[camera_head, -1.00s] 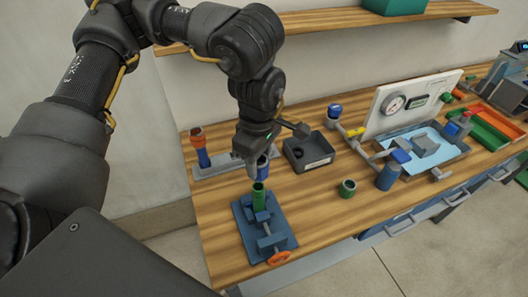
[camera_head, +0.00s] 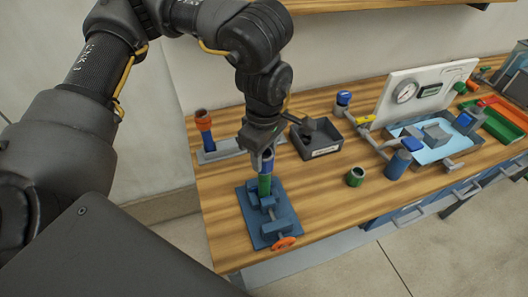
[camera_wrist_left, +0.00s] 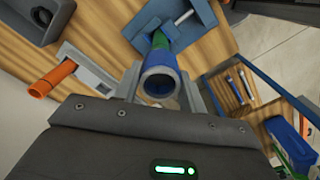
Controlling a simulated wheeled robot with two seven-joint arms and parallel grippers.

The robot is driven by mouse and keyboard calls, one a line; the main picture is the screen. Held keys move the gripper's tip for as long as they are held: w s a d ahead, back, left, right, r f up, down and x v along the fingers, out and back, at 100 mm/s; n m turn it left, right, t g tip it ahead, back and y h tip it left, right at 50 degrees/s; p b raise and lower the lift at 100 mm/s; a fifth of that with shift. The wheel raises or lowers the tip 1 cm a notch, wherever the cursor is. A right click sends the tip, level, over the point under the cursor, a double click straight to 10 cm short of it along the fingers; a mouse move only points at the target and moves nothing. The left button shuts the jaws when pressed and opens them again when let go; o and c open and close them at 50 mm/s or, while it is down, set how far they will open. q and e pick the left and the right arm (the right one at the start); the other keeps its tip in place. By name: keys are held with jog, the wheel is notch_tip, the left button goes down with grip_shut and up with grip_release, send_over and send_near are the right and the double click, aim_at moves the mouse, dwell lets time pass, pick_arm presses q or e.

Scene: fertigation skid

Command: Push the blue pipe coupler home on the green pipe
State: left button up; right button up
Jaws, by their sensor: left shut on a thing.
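The green pipe (camera_head: 264,185) stands upright in a blue vise (camera_head: 283,212) near the front left of the bench. The blue pipe coupler (camera_head: 267,163) is in line on top of the pipe and meets its upper end; how deep it sits I cannot tell. My left gripper (camera_head: 262,150) is above the vise, shut on the coupler. In the left wrist view the coupler (camera_wrist_left: 158,82) shows its open end between the two fingers, with the green pipe (camera_wrist_left: 160,41) beyond it. My right gripper is not in view.
A grey rack (camera_head: 228,152) holds an orange-topped blue pipe (camera_head: 206,135) at left. A black bin (camera_head: 318,145) stands behind. A short green fitting (camera_head: 355,176) and a blue cylinder (camera_head: 397,165) stand to the right. The bench between vise and fitting is clear.

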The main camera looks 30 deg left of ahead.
pick_arm(q)
jog(key=shift+f+b, duration=0.45)
jog(key=shift+f, duration=0.05)
jog(key=shift+d+f, duration=0.1)
dwell(0.7)
jog(key=shift+f+b, duration=0.35)
jog(key=shift+f, duration=0.05)
dwell(0.6)
jog(key=shift+f+b, duration=0.5)
jog(key=shift+f, duration=0.15)
dwell(0.6)
jog(key=o, duration=0.8)
